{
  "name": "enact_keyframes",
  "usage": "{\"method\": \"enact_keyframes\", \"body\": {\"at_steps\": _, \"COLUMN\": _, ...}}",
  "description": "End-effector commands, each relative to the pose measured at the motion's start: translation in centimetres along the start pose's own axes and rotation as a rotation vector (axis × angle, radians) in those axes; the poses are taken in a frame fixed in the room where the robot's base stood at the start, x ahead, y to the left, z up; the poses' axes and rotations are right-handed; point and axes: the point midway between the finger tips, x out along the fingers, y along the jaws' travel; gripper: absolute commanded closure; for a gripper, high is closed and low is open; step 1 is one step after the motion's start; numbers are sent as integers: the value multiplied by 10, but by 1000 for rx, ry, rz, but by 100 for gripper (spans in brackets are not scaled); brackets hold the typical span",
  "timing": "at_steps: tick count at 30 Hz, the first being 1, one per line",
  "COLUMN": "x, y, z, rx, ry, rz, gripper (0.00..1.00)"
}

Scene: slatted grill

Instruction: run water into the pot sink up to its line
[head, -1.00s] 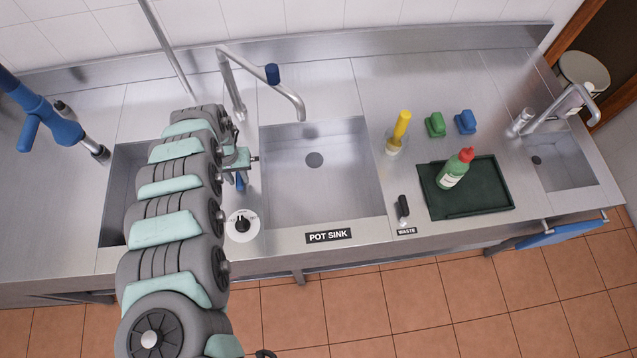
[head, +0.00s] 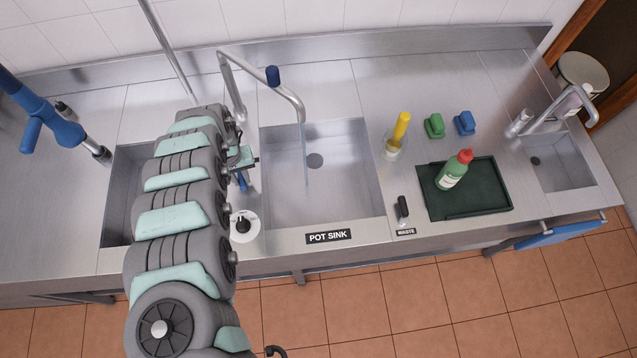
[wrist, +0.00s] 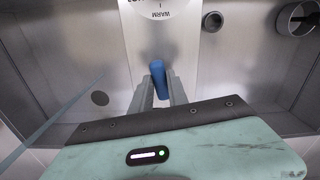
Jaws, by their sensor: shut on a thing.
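The pot sink (head: 350,205) is a square steel basin behind its black label (head: 328,236). A thin stream of water (head: 305,160) falls into it from the bent spout (head: 291,93). The basin floor and drain (head: 315,160) show; I cannot make out a fill line or any water depth. My gripper (wrist: 161,92) is shut on a blue lever (wrist: 158,72), which also shows below the wrist in the head view (head: 242,181). A white dial with a black knob (head: 243,225) sits in front of the lever; the wrist view shows "WARM" on it.
A black waste handle (head: 402,207) stands right of the sink's front corner. Another basin lies left, partly behind my arm.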

Motion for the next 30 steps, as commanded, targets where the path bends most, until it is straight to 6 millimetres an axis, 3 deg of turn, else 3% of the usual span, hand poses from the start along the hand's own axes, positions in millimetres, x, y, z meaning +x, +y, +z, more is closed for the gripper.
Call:
{"method": "enact_keyframes", "body": {"at_steps": 11, "x": 1, "y": 4, "z": 1, "rx": -72, "ry": -2, "rz": 0, "gripper": 100}}
{"method": "enact_keyframes", "body": {"at_steps": 18, "x": 0, "y": 11, "z": -2, "rx": -269, "ry": 2, "rz": 0, "gripper": 100}}
{"method": "enact_keyframes", "body": {"at_steps": 26, "x": 1, "y": 12, "z": -2, "rx": -280, "ry": 2, "rz": 1, "gripper": 100}}
{"method": "enact_keyframes", "body": {"at_steps": 30, "x": 1, "y": 17, "z": -5, "rx": -393, "ry": 3, "rz": -1, "gripper": 100}}
